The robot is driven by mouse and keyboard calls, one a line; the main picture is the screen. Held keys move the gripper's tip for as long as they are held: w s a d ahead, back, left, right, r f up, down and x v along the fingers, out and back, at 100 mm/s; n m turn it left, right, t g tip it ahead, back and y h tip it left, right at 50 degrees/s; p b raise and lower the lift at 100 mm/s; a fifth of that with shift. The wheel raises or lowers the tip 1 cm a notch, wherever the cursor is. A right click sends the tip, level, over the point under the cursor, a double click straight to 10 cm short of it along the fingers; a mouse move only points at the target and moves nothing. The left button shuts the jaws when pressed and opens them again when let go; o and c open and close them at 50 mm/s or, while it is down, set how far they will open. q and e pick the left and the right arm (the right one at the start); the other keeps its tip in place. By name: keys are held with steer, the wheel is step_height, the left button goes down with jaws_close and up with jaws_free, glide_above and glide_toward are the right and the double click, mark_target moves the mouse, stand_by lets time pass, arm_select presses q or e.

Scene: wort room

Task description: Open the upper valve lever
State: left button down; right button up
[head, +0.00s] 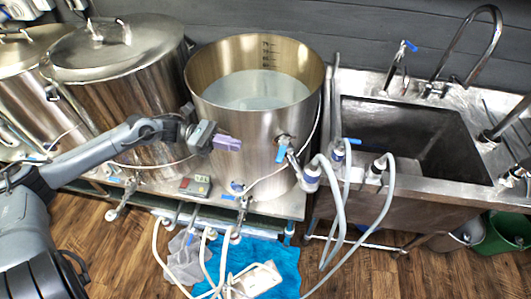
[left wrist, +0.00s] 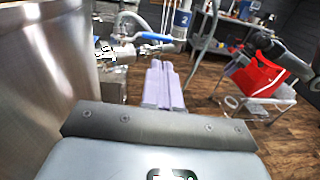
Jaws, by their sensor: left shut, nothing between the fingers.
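The upper valve (head: 284,142) sits on the lower front wall of the open steel kettle (head: 228,118). Its blue lever (head: 281,154) hangs down beside the valve body. In the left wrist view the valve (left wrist: 122,50) is beyond the fingertips, up and left, with blue handle parts (left wrist: 155,36) near it. My left gripper (head: 238,145) is shut and empty, its purple fingers in front of the kettle, left of the lever and apart from it. The fingers also show in the left wrist view (left wrist: 163,72). A dark arm part at the right edge may be mine; its jaws are unclear.
White hoses (head: 335,195) hang right of the valve. A steel sink (head: 400,135) stands at the right, lidded kettles (head: 120,80) at the left. Lower valves and hoses line the stand's front edge, above a blue cloth (head: 265,262) on the wood floor.

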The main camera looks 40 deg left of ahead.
mark_target(283, 149)
arm_select(q)
steer(key=x, duration=0.9)
steer(key=shift+d, duration=0.4)
steer(key=shift+w, duration=0.15)
steer(key=shift+d, duration=0.1)
